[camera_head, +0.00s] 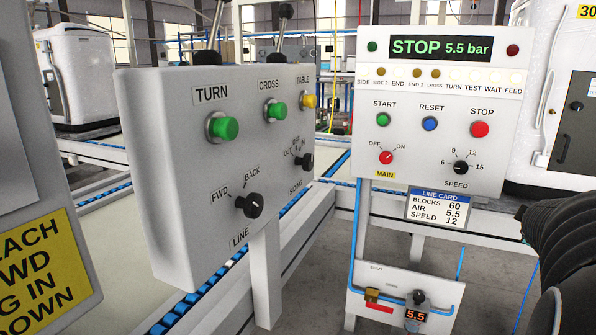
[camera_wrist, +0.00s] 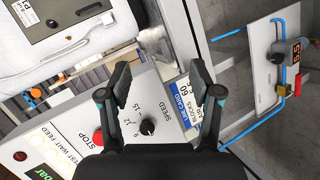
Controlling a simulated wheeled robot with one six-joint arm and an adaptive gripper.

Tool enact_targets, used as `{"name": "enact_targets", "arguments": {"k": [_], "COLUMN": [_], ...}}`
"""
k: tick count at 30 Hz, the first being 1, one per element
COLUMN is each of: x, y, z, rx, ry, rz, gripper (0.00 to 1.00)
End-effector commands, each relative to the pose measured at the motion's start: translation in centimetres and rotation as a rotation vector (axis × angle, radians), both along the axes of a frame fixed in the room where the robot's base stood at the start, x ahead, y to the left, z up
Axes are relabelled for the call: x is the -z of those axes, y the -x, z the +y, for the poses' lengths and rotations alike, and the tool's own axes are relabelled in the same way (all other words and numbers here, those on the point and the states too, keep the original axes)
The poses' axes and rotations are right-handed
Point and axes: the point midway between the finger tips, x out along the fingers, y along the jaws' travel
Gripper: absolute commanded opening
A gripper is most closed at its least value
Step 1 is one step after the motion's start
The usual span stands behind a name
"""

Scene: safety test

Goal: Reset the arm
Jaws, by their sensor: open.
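My gripper (camera_wrist: 160,70) is open and empty in the wrist view, its two dark fingers apart in front of the white control panel. The panel's speed knob (camera_wrist: 147,127) shows between the fingers, and the line card (camera_wrist: 182,105) lies behind the right finger. My black arm (camera_head: 570,232) enters the head view at the right edge; the fingers do not show there. The head view shows the control panel (camera_head: 430,70) with a green start button (camera_head: 383,120), a blue reset button (camera_head: 430,124) and a red stop button (camera_head: 480,129). Its display reads "STOP 5.5 bar".
A second grey-white box (camera_head: 165,190) with green buttons, a yellow button and a FWD/BACK knob (camera_head: 250,205) stands left over the conveyor. Below the panel, an air unit (camera_head: 405,295) reads 5.5 and has a red-handled valve (camera_head: 378,306). A white machine (camera_head: 545,110) stands at right.

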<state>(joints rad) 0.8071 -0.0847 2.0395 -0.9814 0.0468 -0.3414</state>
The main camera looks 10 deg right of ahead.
Motion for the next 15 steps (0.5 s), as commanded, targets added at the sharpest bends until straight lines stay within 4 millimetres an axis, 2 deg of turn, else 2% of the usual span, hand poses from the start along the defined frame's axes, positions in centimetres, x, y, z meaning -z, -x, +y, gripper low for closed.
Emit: {"name": "enact_targets", "arguments": {"k": [5,9,11,15], "x": [4.6,8.0,9.1,11.1], "y": [4.5,7.5,8.7,11.6], "z": [7.5,15.6,19.2,27.7], "rx": [0.288,0.433,0.471,0.507], "ry": [-0.369,-0.632,-0.732,-0.934], "rz": [-0.079,-0.082,-0.070,-0.012], "gripper": [0.64,0.64,0.64,0.64]}}
